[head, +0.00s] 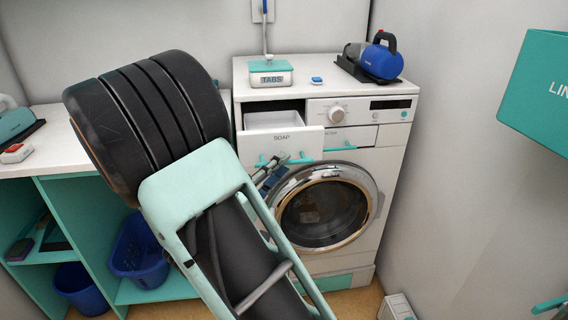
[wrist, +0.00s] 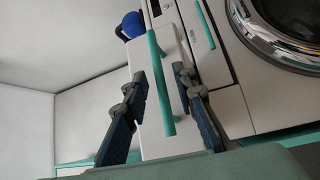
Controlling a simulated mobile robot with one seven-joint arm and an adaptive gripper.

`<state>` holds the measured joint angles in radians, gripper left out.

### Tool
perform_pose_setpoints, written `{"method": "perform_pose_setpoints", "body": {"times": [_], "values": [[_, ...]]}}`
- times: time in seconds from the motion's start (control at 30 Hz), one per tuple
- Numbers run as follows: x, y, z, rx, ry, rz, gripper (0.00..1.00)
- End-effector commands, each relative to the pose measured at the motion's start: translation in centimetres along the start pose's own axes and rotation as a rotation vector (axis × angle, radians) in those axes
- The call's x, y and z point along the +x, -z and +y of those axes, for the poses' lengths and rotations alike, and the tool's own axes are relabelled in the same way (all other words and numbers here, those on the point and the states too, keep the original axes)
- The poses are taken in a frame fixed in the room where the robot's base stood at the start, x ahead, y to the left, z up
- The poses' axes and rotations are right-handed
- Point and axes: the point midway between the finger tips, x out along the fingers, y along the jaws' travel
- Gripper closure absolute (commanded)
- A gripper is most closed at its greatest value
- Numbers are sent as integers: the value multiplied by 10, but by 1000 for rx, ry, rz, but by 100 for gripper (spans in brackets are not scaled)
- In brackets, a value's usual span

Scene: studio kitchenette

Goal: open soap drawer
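The soap drawer (head: 284,139), a white front marked SOAP, is pulled out of the upper left of the white washing machine (head: 374,229), and its hollow tray shows. Its teal bar handle (head: 306,159) is partly hidden by my gripper (head: 278,172). In the wrist view the handle (wrist: 161,85) lies between the two spread fingers of my gripper (wrist: 161,78), with gaps on both sides. My gripper is open and holds nothing. My arm covers part of the view left of the machine.
The round washer door (head: 325,213) is shut below the drawer. A panel with another teal handle (head: 340,147) is right of the drawer. A TABS box (head: 271,78) and a blue appliance (head: 380,61) stand on top. A teal box (head: 540,95) is at the right.

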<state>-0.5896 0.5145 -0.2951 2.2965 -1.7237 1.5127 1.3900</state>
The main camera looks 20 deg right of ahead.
Motion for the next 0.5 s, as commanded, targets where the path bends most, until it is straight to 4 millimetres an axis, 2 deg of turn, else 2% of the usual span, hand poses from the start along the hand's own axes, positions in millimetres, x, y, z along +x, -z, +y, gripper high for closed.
{"method": "perform_pose_setpoints", "body": {"times": [0.1, 0.3, 0.5], "values": [[-27, 1, 0, 0, 1, 5, 75], [-69, 1, 0, -1, 1, 4, 75], [-93, 0, 0, -1, 0, 2, 75]]}}
